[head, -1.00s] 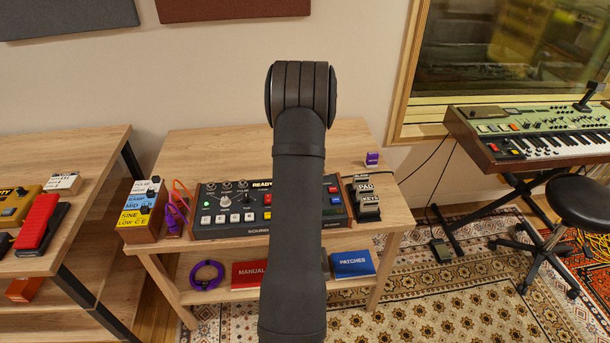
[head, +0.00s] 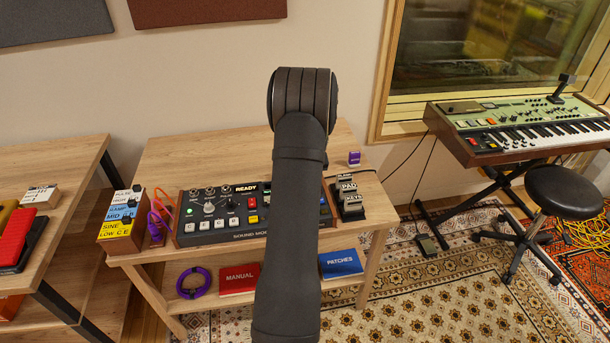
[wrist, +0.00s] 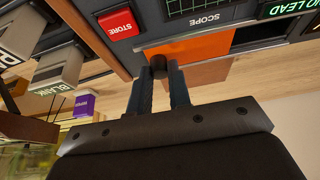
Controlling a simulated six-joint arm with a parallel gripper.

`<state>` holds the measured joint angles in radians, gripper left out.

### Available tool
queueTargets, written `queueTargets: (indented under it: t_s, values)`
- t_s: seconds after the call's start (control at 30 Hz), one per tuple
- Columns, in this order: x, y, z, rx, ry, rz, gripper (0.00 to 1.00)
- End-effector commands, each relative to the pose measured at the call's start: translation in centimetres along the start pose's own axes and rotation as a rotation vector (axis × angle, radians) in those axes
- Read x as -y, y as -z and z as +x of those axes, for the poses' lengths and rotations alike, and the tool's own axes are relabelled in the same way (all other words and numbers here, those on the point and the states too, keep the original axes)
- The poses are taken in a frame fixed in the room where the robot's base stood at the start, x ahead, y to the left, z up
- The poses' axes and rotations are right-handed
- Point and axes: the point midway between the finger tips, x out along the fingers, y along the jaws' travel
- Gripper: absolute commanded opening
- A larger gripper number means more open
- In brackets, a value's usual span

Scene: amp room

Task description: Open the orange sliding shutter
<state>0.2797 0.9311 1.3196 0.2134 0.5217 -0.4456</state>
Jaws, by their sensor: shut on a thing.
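The orange shutter (wrist: 200,50) shows in the wrist view as a flat panel in the edge of the dark console. A dark gap (wrist: 246,36) shows to its right in the picture. My gripper (wrist: 167,70) is shut on a small dark knob at the shutter's left part, and its fingers partly cover that area. In the head view my arm hides the gripper, the shutter and the right-middle of the console (head: 205,240).
A red STORE button (wrist: 118,24) and a SCOPE screen are close to the shutter. Small boxes, including a purple one (wrist: 84,105), stand nearby. In the head view, pedals (head: 348,197) are right of the console, a stacked block (head: 122,213) left.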

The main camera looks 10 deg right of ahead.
Motion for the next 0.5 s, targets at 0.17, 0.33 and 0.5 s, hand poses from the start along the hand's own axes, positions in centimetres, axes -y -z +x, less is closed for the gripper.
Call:
queueTargets:
  t_s: [0.17,0.33,0.5]
  values:
    - [0.03,0.01,-0.01,-0.001,0.000,0.000,0.40]
    - [0.05,0.00,0.00,0.000,0.000,0.000,0.40]
    - [0.03,0.06,-0.49,-0.001,0.000,0.000,0.40]
